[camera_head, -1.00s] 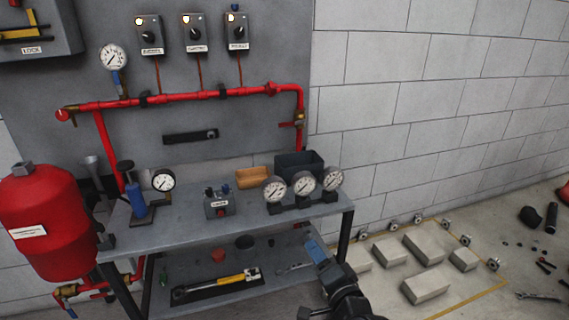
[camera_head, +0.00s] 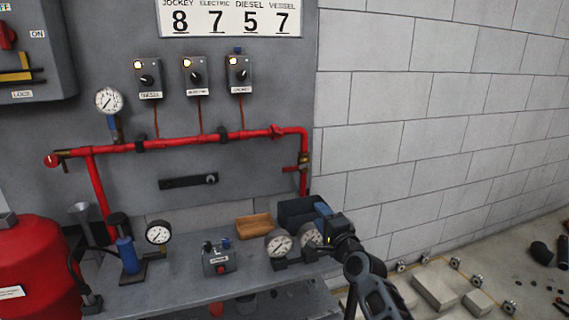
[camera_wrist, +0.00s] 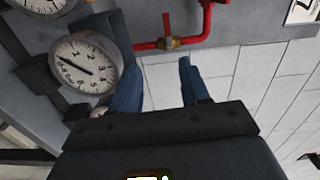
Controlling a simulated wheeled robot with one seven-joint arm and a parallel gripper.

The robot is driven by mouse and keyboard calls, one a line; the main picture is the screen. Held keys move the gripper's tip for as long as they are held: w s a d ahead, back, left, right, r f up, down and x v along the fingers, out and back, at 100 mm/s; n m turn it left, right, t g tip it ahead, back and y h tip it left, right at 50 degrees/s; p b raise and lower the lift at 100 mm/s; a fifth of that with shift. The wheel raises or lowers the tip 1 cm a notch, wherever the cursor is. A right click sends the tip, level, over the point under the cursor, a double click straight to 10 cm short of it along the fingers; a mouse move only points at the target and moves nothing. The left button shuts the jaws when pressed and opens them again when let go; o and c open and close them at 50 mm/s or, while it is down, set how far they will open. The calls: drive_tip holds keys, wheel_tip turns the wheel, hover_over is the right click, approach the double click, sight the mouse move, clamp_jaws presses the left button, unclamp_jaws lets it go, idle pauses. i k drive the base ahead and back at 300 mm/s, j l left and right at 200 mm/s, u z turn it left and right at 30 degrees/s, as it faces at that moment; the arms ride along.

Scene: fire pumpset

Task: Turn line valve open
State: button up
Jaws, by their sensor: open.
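A valve with a brass body (camera_head: 303,159) sits on the vertical red drop pipe at the right end of the pipe run. Its red lever (camera_head: 291,168) sticks out to the left, across the pipe. The wrist view shows the brass body (camera_wrist: 171,43) and the red lever (camera_wrist: 166,22) just beyond my fingertips, with the lever crosswise to the pipe. My gripper (camera_head: 322,209) is open and empty, below and a little right of the valve. Its two blue fingers (camera_wrist: 156,77) are apart and do not touch the lever.
Pressure gauges (camera_head: 279,243) stand on the bench beside my gripper; one (camera_wrist: 85,63) is close to a finger. A dark bin (camera_head: 297,210) and an orange tray (camera_head: 254,226) lie behind. The white block wall (camera_head: 400,140) is right of the panel.

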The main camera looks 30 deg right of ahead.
sight(294, 168)
drive_tip(key=i+l, duration=0.2)
drive_tip(key=i, duration=0.2)
drive_tip(key=i+l, duration=0.25)
drive_tip(key=i, duration=0.15)
drive_tip(key=k+j, duration=0.1)
